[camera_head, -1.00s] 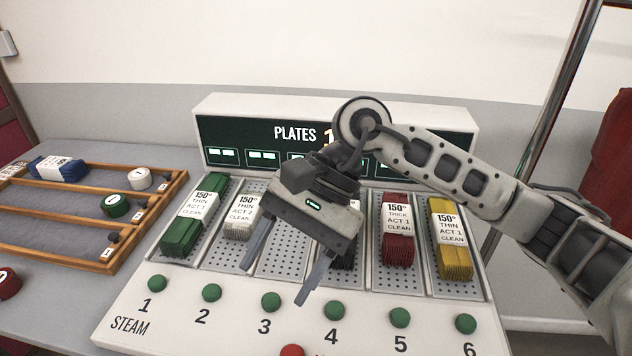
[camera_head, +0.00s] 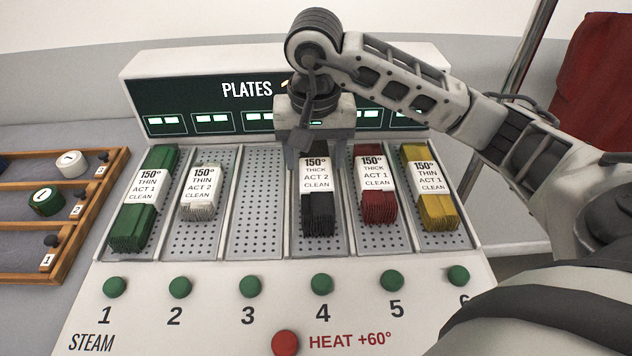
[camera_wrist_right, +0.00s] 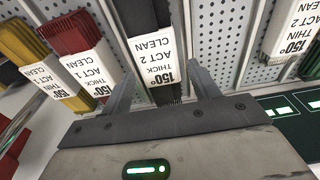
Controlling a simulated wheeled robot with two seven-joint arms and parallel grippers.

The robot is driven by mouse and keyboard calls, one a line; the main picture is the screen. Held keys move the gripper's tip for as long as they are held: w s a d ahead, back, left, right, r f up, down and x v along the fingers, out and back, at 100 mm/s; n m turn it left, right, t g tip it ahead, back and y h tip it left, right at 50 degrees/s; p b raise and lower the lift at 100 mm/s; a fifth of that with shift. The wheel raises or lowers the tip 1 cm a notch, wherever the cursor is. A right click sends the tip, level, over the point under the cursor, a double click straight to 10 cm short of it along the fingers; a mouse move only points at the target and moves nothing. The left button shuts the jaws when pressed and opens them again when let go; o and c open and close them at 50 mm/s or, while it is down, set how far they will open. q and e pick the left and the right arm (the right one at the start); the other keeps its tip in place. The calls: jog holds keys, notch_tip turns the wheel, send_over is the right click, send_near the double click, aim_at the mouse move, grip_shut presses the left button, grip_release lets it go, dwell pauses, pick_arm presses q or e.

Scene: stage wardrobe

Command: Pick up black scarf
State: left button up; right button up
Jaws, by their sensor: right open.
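The black scarf (camera_head: 317,212) lies folded on plate 4, with a white label reading 150°, THICK, ACT 2, CLEAN. It also shows in the right wrist view (camera_wrist_right: 142,14), between the two fingers. My right gripper (camera_head: 314,162) is open over the scarf's far end, one finger on each side of it. In the right wrist view the gripper (camera_wrist_right: 156,80) straddles the labelled part. I cannot tell whether the fingers touch the cloth. My left gripper is not in view.
A red scarf (camera_head: 377,205) on plate 5 lies close on the right, with a yellow one (camera_head: 432,212) beyond. Plate 3 (camera_head: 257,205) is bare. White (camera_head: 199,190) and green (camera_head: 141,205) scarves lie further left. Green buttons and a red heat button (camera_head: 285,343) line the front.

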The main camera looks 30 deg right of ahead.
aim_at(316, 173)
jog(key=shift+d+f+p, duration=0.15)
jog(key=shift+f+p, duration=0.3)
jog(key=shift+f, duration=2.3)
jog(key=c, duration=0.8)
